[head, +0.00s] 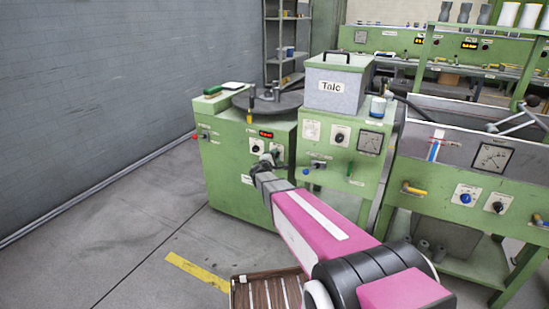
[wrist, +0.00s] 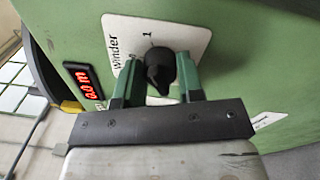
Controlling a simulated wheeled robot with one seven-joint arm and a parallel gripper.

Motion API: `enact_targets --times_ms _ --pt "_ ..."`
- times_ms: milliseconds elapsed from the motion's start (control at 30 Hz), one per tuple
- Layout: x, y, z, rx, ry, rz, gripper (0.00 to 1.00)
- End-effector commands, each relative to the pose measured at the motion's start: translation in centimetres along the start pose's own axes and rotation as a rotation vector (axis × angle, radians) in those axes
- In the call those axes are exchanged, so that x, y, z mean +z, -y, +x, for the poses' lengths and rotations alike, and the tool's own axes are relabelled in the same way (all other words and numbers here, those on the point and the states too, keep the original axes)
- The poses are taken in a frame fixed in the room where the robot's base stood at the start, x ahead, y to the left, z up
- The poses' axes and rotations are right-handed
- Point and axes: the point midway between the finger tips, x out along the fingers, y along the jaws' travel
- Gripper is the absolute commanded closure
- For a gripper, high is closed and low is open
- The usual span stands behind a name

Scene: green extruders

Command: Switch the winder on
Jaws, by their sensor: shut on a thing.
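The winder (head: 225,170) is a green cabinet at the left in the head view, with a dark round plate on top. In the wrist view its black knob (wrist: 158,66) sits on a white plate (wrist: 183,40) marked "winder", with a 1 and a partly hidden 0. My gripper (wrist: 157,80) has its two green fingers shut on the knob, one on each side. The knob's exact pointing direction is hard to tell. A red display (wrist: 87,81) beside the plate reads 0.0 m. In the head view, my gripper (head: 268,160) partly covers the front panel.
A green cabinet with a grey "Talc" box (head: 338,86) stands right of the winder. Another green machine (head: 450,190) with a dial and knobs is at the right. A slatted brown crate (head: 268,291) is on the floor in front. Open floor lies at the left.

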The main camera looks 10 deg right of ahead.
Motion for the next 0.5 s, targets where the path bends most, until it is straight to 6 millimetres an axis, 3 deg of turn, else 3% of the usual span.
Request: enact_targets --times_ms 333,367,400,433,500 --pt "0.05 0.06 -0.08 -0.002 0.0 0.005 0.89" --pt "0.05 0.06 -0.08 -0.002 0.0 0.005 0.59" --pt "0.05 0.06 -0.07 -0.002 0.001 0.005 0.46" --pt "0.05 0.05 -0.07 -0.002 0.0 0.005 0.4" --pt "0.04 0.04 -0.06 -0.002 0.0 0.005 0.4"
